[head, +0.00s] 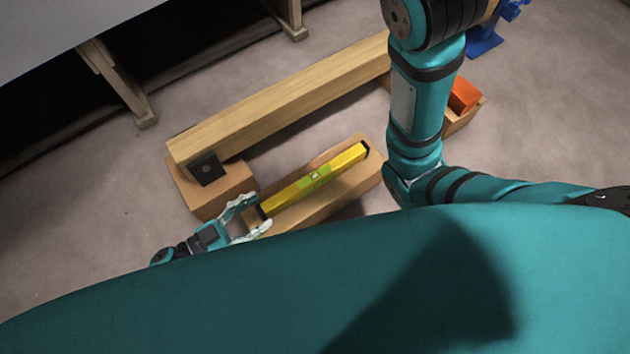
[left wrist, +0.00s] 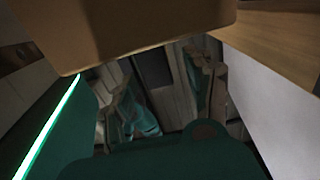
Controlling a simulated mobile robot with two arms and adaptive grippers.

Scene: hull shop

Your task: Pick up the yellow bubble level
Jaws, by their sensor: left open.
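The yellow bubble level (head: 315,179) lies on a low wooden block (head: 352,181) in the head view, slanting from lower left to upper right. It has black end caps and a greenish window at its middle. My left gripper (head: 257,214) is open at the level's lower-left end. Its pale fingertips appear to lie on either side of that end; I cannot tell whether they touch it. I cannot make out the level in the dim left wrist view. My right gripper is not in view.
A long timber beam (head: 290,98) runs behind the level, its left end on a wooden block (head: 208,190). An orange object (head: 463,95) sits at the beam's right end, near a blue item (head: 486,40). Bare floor (head: 70,215) is clear at left.

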